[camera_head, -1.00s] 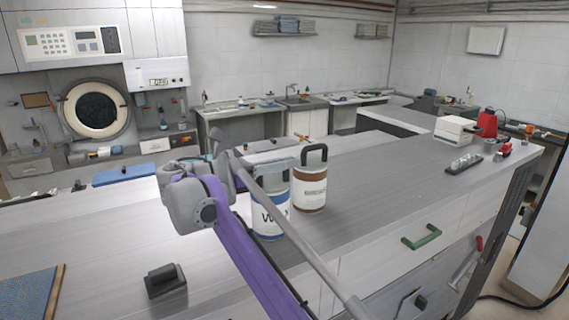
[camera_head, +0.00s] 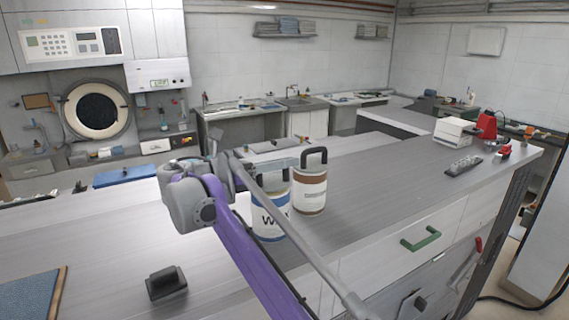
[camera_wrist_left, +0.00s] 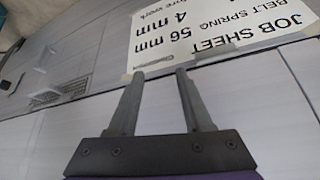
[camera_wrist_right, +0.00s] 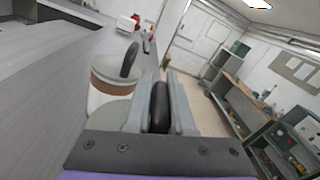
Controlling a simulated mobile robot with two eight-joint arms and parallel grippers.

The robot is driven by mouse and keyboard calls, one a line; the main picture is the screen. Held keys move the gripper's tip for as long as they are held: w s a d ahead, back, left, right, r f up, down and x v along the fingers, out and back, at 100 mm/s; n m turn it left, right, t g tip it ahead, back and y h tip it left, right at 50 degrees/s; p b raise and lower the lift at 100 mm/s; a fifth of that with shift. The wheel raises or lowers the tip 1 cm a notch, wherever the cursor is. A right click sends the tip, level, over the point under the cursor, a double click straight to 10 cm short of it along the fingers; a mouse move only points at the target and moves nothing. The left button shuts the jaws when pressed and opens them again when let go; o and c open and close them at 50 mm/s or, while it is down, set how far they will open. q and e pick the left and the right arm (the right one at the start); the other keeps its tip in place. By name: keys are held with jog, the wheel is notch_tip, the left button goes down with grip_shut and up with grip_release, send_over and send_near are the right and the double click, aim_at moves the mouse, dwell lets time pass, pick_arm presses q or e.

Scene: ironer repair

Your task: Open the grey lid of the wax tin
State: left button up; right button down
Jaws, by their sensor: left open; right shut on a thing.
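The wax tin (camera_head: 268,222), white with a blue band and dark lettering, stands upright on the grey bench, partly behind my right arm. My right gripper (camera_head: 288,164) is at its top. In the right wrist view its fingers (camera_wrist_right: 160,92) are shut on the upright black handle (camera_wrist_right: 159,108) of the lid. The grey lid is mostly hidden, so I cannot tell whether it is seated or raised. My left gripper (camera_wrist_left: 155,78) is open and empty in the left wrist view, near a white job sheet (camera_wrist_left: 200,35); it is outside the head view.
A second tin (camera_head: 310,192) with a brown band and dark lid handle stands right beside the wax tin. A black-handled block (camera_head: 166,282) and a blue mat (camera_head: 30,296) lie at front left. The right bench top is mostly clear.

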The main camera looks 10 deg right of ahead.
aim_at(279, 176)
jog(key=shift+w+a+r+n+p, duration=0.15)
jog(key=shift+w+r+n+p, duration=0.35)
jog(key=shift+w+r+n, duration=0.45)
jog(key=shift+w+a+n, duration=0.15)
jog(key=shift+w+n, duration=0.2)
jog(key=shift+n, duration=0.8)
pick_arm(q)
jog(key=shift+w+r, duration=0.4)
jog(key=shift+r, duration=0.2)
jog(key=shift+w+r, duration=0.35)
jog(key=shift+r, duration=0.2)
pick_arm(e)
jog(key=shift+w+r, duration=0.15)
jog(key=shift+w, duration=0.1)
jog(key=shift+w+a, duration=0.1)
jog(key=shift+w, duration=0.05)
jog(key=c, duration=0.8)
grip_release()
pick_arm(q)
jog(key=shift+a, duration=0.1)
